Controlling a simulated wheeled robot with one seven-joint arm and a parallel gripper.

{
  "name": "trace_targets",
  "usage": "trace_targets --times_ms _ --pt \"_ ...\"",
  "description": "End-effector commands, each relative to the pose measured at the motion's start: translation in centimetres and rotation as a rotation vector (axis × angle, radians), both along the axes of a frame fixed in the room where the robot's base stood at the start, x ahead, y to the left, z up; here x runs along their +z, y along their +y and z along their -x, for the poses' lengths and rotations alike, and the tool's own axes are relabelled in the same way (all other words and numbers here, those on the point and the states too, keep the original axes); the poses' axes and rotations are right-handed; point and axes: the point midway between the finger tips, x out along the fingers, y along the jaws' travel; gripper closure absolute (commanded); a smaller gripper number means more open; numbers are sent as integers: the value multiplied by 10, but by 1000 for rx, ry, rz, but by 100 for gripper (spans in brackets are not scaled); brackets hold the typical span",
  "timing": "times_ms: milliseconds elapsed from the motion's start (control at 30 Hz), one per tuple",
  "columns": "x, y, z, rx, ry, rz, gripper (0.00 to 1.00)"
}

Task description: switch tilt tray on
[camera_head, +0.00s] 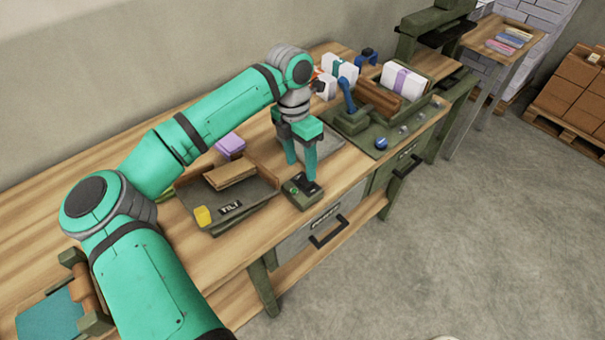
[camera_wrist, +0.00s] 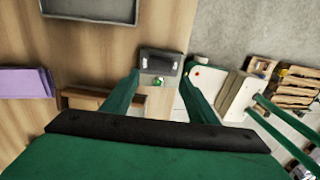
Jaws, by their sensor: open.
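A small dark switch box (camera_head: 303,191) with a green button sits near the bench's front edge. It also shows in the wrist view (camera_wrist: 160,62), with its green button (camera_wrist: 158,82) between my fingertips in the picture. My gripper (camera_head: 302,177) points down with its fingers apart and empty. One fingertip overlaps the box in the head view; I cannot tell whether it touches. A dark green tray (camera_head: 262,188) beside the box, to its left, holds a brown block (camera_head: 230,173), with a black label plate (camera_head: 231,208) and a yellow piece (camera_head: 203,216) at its front.
A purple block (camera_head: 231,144) lies behind the tray. A grey flat tray (camera_head: 326,148) is behind my gripper. A green station (camera_head: 362,134) with a blue lever and wrapped boxes stands to the right. A drawer handle (camera_head: 328,232) juts from the bench front.

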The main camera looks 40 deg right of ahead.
Motion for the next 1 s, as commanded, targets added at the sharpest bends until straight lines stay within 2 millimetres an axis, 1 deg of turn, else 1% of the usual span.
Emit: trace_targets --times_ms 33,100,200,300,467,700,733,767,800,867,900,1000 --pt "-9 0 2 0 3 0 47" --pt "-20 0 3 0 3 1 47" --pt "-33 0 4 0 2 1 47" --pt "-42 0 5 1 2 1 47" --pt "-48 0 5 1 0 2 47" --pt "-48 0 6 1 0 2 47" --pt "-48 0 6 1 0 2 52" --pt "-48 0 6 1 0 2 59" --pt "-48 0 6 1 0 2 68" --pt "-48 0 6 1 0 2 83" --pt "-48 0 6 1 0 1 88" --pt "-48 0 5 1 -3 1 88"
